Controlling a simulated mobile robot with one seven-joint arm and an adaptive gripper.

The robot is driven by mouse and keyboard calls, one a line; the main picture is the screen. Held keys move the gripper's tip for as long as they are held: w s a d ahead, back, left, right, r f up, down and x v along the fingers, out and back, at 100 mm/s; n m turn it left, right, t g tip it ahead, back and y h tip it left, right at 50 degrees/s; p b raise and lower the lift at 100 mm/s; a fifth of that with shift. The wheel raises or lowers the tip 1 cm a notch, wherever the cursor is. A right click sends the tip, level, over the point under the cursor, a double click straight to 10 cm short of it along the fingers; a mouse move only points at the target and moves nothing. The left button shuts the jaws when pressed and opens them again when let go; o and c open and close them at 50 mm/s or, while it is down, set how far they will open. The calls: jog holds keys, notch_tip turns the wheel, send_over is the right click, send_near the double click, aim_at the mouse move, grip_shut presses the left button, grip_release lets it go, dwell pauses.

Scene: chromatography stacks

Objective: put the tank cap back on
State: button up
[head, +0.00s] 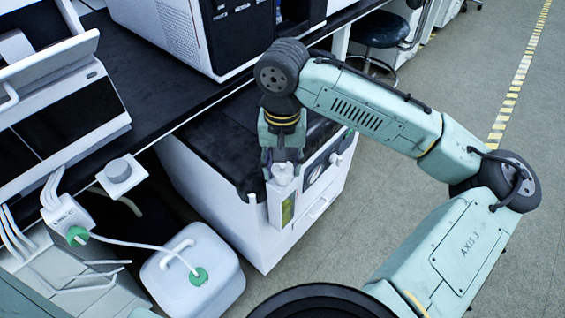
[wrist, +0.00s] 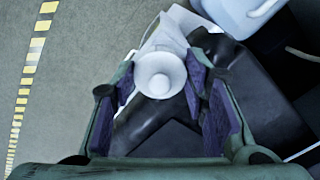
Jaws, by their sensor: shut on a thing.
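My gripper (head: 281,160) points down over the front corner of a white and black floor-standing unit. It is shut on a small white round cap (head: 284,176). In the wrist view the cap (wrist: 158,72) is a pale disc with a raised round centre, between the two purple-padded fingers. The cap is right above or at the white corner part of the unit, which has a narrow yellow-green window (head: 288,208) on its front. I cannot tell whether the cap touches the unit, and the opening under it is hidden.
A white jug (head: 205,270) with a green fitting and hose stands left of the unit. A dark bench (head: 150,75) with white instruments runs behind. A stool (head: 379,30) stands at the back. Grey floor (head: 400,170) to the right is clear.

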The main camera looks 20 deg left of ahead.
jog(key=o, duration=1.1)
jog(key=o, duration=0.5)
jog(key=shift+c, duration=0.2)
jog(key=shift+r, duration=0.15)
jog(key=shift+r+p, duration=3.45)
jog(key=shift+p, duration=0.2)
jog(key=shift+f, duration=0.1)
jog(key=shift+c, duration=0.3)
